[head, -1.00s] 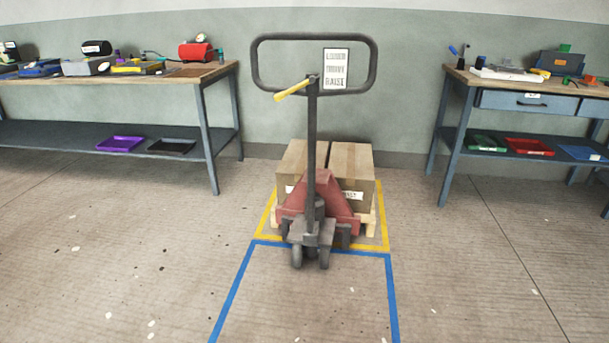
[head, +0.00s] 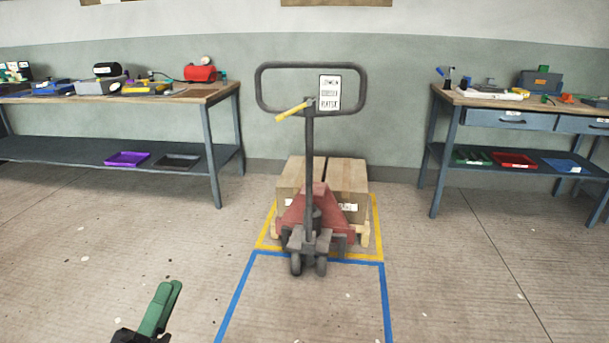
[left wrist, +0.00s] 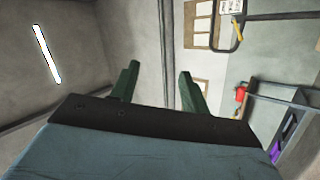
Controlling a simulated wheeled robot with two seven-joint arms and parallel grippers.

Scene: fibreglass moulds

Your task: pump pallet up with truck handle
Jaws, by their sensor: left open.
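The pallet truck (head: 318,211) has a red body and stands under a wooden pallet (head: 364,232) that bears cardboard boxes (head: 345,176). Its dark loop handle (head: 311,64) stands upright, with a yellow lever (head: 291,112) and a label sheet (head: 329,92). Part of the handle and the lever also show in the left wrist view (left wrist: 240,28). My left gripper (head: 169,290), with green fingers, is low at the left front, well apart from the handle. In the left wrist view its fingers (left wrist: 156,82) are spread with nothing between them. My right gripper is not in view.
A workbench (head: 200,93) with tools stands at the left, and another bench with blue drawers (head: 510,119) at the right. Yellow tape (head: 379,225) surrounds the pallet area; blue tape (head: 235,300) marks the floor in front. The floor between is clear.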

